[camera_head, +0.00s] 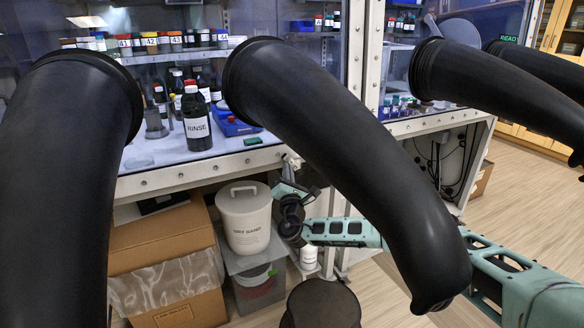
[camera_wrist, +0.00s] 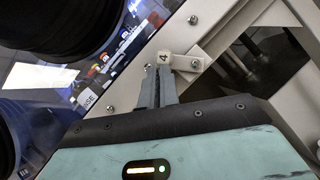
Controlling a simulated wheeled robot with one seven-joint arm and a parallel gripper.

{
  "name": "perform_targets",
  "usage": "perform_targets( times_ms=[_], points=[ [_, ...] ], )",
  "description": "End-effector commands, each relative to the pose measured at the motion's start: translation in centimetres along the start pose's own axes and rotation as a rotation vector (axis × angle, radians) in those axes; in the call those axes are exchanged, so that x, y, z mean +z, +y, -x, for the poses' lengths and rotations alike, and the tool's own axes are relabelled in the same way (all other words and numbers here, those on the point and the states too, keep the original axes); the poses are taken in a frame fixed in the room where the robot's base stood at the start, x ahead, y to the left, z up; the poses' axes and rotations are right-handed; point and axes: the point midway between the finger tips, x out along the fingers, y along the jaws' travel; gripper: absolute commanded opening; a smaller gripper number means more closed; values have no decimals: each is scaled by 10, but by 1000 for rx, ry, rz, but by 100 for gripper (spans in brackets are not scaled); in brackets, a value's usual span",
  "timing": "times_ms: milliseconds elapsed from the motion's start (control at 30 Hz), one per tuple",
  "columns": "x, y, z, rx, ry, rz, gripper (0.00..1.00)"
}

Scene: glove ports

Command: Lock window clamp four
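Window clamp four (camera_wrist: 186,61) is a small pale lever with a tag marked 4 and a round bolt, on the white window frame in the wrist view. In the camera_head view a small clamp (camera_head: 292,160) shows at the lower right corner of the window frame, its number too small to read. My gripper (camera_wrist: 157,72) has its two grey fingertips right at the tagged end of the clamp, close together. Whether they touch or hold the tag end is unclear. In the camera_head view my gripper (camera_head: 287,177) is just below that frame corner, partly hidden by my wrist.
Long black gloves (camera_head: 330,150) hang out from the ports in front of my arm; one crosses over my forearm. Below the window stand a white lidded bucket (camera_head: 245,215), a cardboard box (camera_head: 165,245) and a dark round stool (camera_head: 322,303). Bottles (camera_head: 196,118) stand behind the glass.

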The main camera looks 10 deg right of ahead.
Motion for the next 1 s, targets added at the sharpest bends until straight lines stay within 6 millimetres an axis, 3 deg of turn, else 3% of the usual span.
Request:
perform_targets(
  times_ms=[400,1000],
  points=[
    [19,10,-13,-17,0,-40,0],
    [22,9,-16,-17,4,-40,0]
  ],
)
